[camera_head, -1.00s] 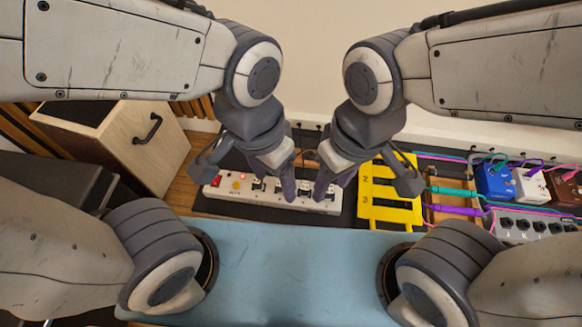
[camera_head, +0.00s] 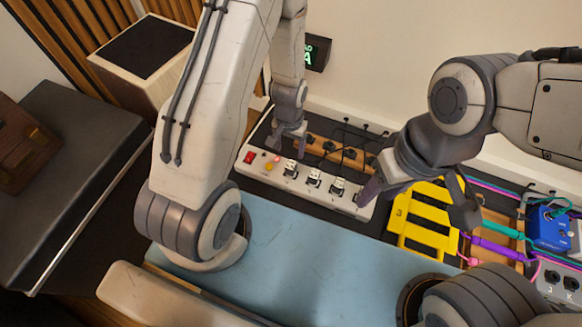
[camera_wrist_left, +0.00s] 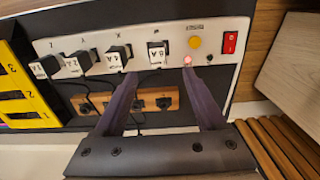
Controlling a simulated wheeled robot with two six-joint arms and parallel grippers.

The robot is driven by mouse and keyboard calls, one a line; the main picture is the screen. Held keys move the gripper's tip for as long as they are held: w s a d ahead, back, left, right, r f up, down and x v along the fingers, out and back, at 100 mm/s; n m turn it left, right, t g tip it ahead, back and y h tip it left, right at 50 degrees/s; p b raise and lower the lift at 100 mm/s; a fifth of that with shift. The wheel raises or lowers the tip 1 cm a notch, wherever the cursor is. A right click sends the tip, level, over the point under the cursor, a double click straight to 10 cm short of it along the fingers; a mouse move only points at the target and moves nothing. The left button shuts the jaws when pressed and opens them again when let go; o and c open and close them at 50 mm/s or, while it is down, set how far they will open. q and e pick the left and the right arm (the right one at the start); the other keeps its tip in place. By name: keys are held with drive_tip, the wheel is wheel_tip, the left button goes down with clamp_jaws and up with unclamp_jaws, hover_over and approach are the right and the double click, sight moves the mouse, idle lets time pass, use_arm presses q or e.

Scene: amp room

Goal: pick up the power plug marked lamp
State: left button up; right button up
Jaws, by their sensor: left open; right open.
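A white power strip (camera_head: 300,185) lies behind the blue surface, holding several black plugs with white labels in a row. I cannot make out which label says lamp. My left gripper (camera_head: 285,134) is open and empty, pointing down at the strip's left part. In the left wrist view the open fingers (camera_wrist_left: 160,76) lie on either side of, and just short of, the plug nearest the strip's lit button (camera_wrist_left: 158,52). That plug also shows in the head view (camera_head: 290,168). My right gripper (camera_head: 376,190) is open near the strip's right end and partly hides it.
A wooden block with black connectors (camera_head: 335,150) and loose cables lie behind the strip. A yellow rack (camera_head: 425,220) stands to its right, then coloured cables and a blue pedal (camera_head: 549,229). A wooden cabinet (camera_head: 145,60) is at back left. The blue surface (camera_head: 310,250) is clear.

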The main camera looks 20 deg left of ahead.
sight(291, 165)
use_arm(q)
wheel_tip(291, 165, down, 6)
drive_tip(key=b, duration=0.2)
drive_tip(key=shift+r+b, duration=0.25)
drive_tip(key=shift+b, duration=0.15)
drive_tip(key=f+b, duration=0.2)
drive_tip(key=f, duration=0.1)
drive_tip(key=f+b, duration=0.2)
drive_tip(key=shift+d, duration=0.25)
drive_tip(key=shift+r, duration=0.1)
clamp_jaws()
